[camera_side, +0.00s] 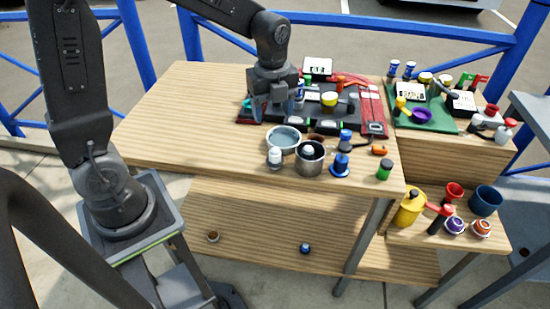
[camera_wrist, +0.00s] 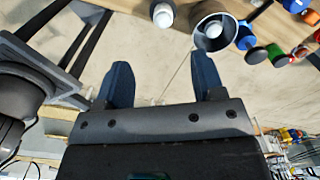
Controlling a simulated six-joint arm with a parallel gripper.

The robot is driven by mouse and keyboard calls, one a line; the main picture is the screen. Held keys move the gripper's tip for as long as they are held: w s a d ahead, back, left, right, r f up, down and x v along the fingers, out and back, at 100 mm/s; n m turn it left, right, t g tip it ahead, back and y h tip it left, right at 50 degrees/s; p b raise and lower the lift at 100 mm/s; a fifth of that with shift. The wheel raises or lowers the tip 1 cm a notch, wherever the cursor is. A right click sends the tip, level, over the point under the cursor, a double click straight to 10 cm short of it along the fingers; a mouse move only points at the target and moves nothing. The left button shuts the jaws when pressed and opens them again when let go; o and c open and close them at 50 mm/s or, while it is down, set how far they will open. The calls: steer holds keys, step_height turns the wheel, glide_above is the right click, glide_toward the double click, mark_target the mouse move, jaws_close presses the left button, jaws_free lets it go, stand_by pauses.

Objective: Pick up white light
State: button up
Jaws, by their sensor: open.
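A small white light-like piece (camera_side: 275,157) stands upright near the front edge of the wooden table, left of a metal cup (camera_side: 311,165). A second white-topped piece (camera_side: 308,151) sits inside that cup. I cannot tell which of the two is the white light. In the wrist view, the standing white piece (camera_wrist: 162,15) is at the top edge, and the cup (camera_wrist: 205,40) with its white piece (camera_wrist: 214,28) is to its right. My gripper (camera_side: 274,108) is over the table behind them. Its dark blue fingers (camera_wrist: 160,75) are spread apart with nothing between them.
A pale blue bowl (camera_side: 283,139) stands directly behind the white piece. A blue piece (camera_side: 340,165) and a green piece (camera_side: 384,168) stand right of the cup. A red-and-black panel (camera_side: 374,112) with several items lies behind. The table's left part is bare.

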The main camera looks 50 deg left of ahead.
mark_target(275, 148)
step_height(275, 148, down, 8)
steer(key=shift+r, duration=0.1)
steer(key=shift+w+d+f, duration=0.1)
steer(key=shift+d+f, duration=0.05)
steer(key=shift+f, duration=1.2)
steer(key=shift+d+f, duration=0.15)
steer(key=shift+f, duration=1.15)
steer(key=shift+c, duration=0.2)
steer(key=c, duration=1)
steer(key=shift+o, duration=0.2)
steer(key=shift+r, duration=0.15)
